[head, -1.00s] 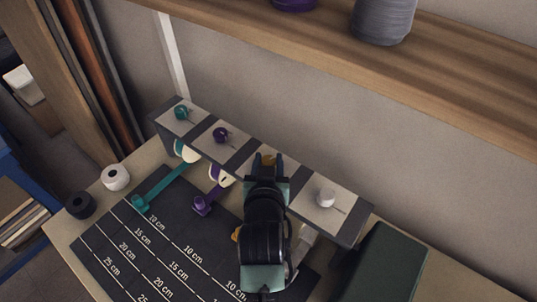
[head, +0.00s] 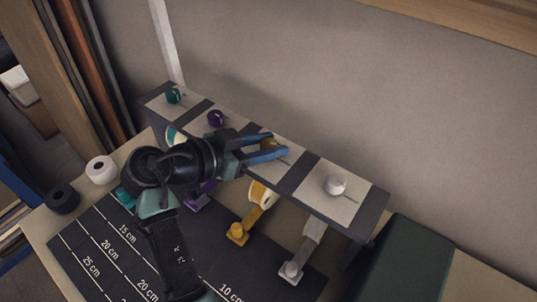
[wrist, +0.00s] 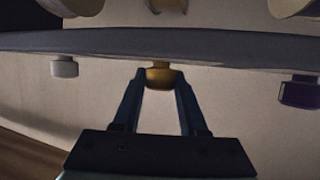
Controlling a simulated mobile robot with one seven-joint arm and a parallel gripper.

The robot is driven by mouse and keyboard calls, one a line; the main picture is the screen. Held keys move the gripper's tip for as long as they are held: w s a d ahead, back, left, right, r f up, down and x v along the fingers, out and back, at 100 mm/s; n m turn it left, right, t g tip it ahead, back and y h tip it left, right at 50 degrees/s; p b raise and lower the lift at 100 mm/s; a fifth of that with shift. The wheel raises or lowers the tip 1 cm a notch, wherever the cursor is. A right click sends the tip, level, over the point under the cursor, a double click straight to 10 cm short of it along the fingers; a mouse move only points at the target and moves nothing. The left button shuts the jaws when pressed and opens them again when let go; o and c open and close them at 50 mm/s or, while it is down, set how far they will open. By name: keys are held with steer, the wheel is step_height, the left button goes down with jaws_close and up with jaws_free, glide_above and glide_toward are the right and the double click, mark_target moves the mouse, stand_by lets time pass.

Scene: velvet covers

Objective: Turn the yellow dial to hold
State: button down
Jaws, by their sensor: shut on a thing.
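The yellow dial (head: 267,143) is on top of the long grey rack, between the purple and white dials. My gripper (head: 273,151) reaches it from the left, with its blue fingers on either side of the dial. In the wrist view the yellow dial (wrist: 160,77) sits between the two fingertips (wrist: 160,84), and the jaws are shut on it. The fingers partly cover the dial in the head view, and I cannot read its setting or any hold mark. A yellow ribbon (head: 239,232) hangs from its spool below the rack.
The rack also carries a teal dial (head: 173,96), a purple dial (head: 216,118) and a white dial (head: 334,185). A dark measuring mat (head: 95,255) lies in front. Black (head: 62,198) and white (head: 101,169) rolls stand at left. A dark green block (head: 405,262) is at right.

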steer(key=shift+f+m+g+h+b, duration=0.2)
steer(key=shift+m+g+h+b, duration=0.8)
steer(key=shift+m+g+b, duration=1.15)
steer(key=shift+g, duration=0.35)
steer(key=shift+c, duration=2.2)
jaws_free()
steer(key=shift+r, duration=0.1)
steer(key=v, duration=1.3)
steer(key=shift+a, duration=0.1)
